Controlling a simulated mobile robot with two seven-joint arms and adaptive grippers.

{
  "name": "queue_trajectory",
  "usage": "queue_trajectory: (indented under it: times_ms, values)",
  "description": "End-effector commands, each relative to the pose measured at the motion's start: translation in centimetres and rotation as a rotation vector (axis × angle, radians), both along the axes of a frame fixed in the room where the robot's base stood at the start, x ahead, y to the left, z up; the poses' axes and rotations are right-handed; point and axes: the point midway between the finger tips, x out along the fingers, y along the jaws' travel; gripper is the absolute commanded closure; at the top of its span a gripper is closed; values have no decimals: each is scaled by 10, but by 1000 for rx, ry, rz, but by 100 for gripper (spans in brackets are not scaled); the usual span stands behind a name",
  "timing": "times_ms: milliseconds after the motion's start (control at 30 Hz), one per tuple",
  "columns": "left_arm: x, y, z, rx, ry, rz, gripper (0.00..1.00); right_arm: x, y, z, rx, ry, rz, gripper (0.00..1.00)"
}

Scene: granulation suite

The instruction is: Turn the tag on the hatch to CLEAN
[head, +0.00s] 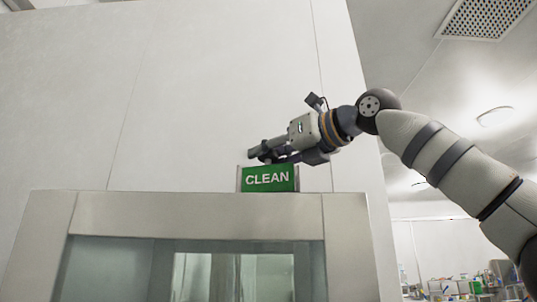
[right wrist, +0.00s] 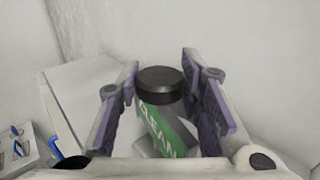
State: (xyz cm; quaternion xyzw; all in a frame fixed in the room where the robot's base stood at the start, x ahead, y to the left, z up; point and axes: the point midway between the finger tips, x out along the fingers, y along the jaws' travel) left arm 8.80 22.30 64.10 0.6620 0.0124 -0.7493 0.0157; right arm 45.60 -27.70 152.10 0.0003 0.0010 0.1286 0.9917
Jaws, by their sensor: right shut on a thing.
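The tag (head: 268,179) is a green plate reading CLEAN in white. It stands on the top edge of the hatch (head: 130,215), a pale framed unit with a glass front. In the right wrist view the green CLEAN face (right wrist: 167,132) shows below a round black knob (right wrist: 158,80). My right gripper (head: 258,155) is just above the tag in the head view. In the right wrist view its purple-padded fingers (right wrist: 160,92) stand on either side of the knob and are shut on it. My left gripper is in neither view.
A plain pale wall (head: 200,90) rises behind the hatch. At lower right is a room with shelves of bottles and containers (head: 465,287). A ceiling vent (head: 487,18) is at the upper right. Space left of the tag above the hatch is clear.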

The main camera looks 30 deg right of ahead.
Motion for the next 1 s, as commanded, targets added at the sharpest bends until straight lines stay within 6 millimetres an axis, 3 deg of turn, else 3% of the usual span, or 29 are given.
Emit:
queue_trajectory:
  times_ms: [133, 300, 667, 700, 767, 1000]
  values:
    - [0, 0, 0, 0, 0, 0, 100, 2, -1, -1, 11, 4, 185, 94]
    - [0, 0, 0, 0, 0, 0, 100, 1, -1, 0, 5, 0, 288, 94]
    - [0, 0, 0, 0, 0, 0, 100, 0, 0, 0, 0, -3, 309, 94]
    - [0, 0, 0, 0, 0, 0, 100, 0, 0, 0, 0, -3, 309, 57]
    - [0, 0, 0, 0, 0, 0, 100, 0, 0, 0, 0, -2, 308, 45]
    - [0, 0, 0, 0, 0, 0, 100, 0, 0, 0, 0, -2, 307, 45]
